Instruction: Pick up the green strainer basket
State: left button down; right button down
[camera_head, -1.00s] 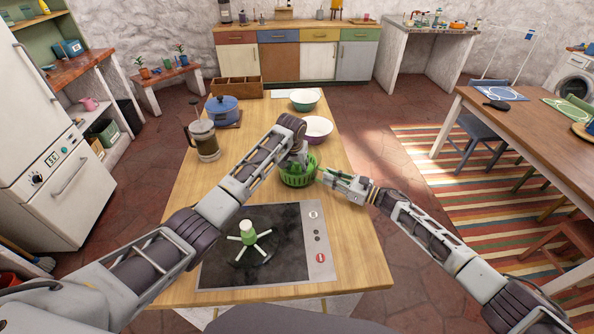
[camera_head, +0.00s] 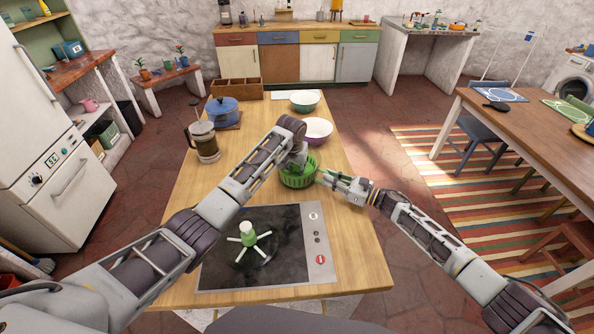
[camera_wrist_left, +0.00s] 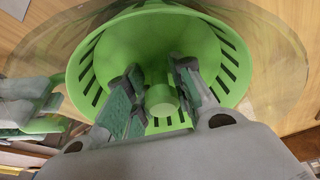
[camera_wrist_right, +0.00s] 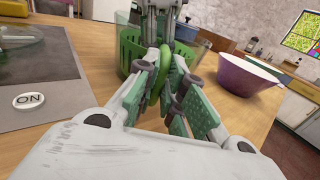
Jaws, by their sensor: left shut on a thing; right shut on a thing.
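The green strainer basket (camera_head: 297,178) with slotted walls stands near the middle right of the wooden counter. In the left wrist view the basket (camera_wrist_left: 232,62) sits inside a clear, wide-rimmed bowl (camera_wrist_left: 275,45). My left gripper (camera_head: 299,163) reaches down into the basket. Its fingers (camera_wrist_left: 160,78) are shut on the basket's central green post (camera_wrist_left: 162,100). My right gripper (camera_head: 327,178) comes from the right at the bowl's side. In the right wrist view its fingers (camera_wrist_right: 166,78) are shut on a green handle (camera_wrist_right: 160,92), apparently the clear bowl's. The basket's underside is hidden.
A black hob (camera_head: 220,270) in front carries a green-and-white knobbed, spoked piece (camera_head: 248,237). Behind the basket are a purple bowl (camera_head: 317,128) and a green bowl (camera_head: 305,100). A coffee press (camera_head: 205,142) and a blue pot (camera_head: 222,108) stand at the left.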

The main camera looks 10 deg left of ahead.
pick_arm(q)
jog(key=shift+r, duration=0.1)
notch_tip(320, 180, up, 18)
dwell(0.7)
dwell(0.3)
pick_arm(e)
jog(key=c, duration=1.4)
grip_release()
jog(key=shift+c, duration=0.2)
jog(key=shift+d, duration=0.15)
jog(key=shift+v, duration=5.85)
jog(key=shift+f+m, duration=0.1)
jog(key=shift+m, duration=0.2)
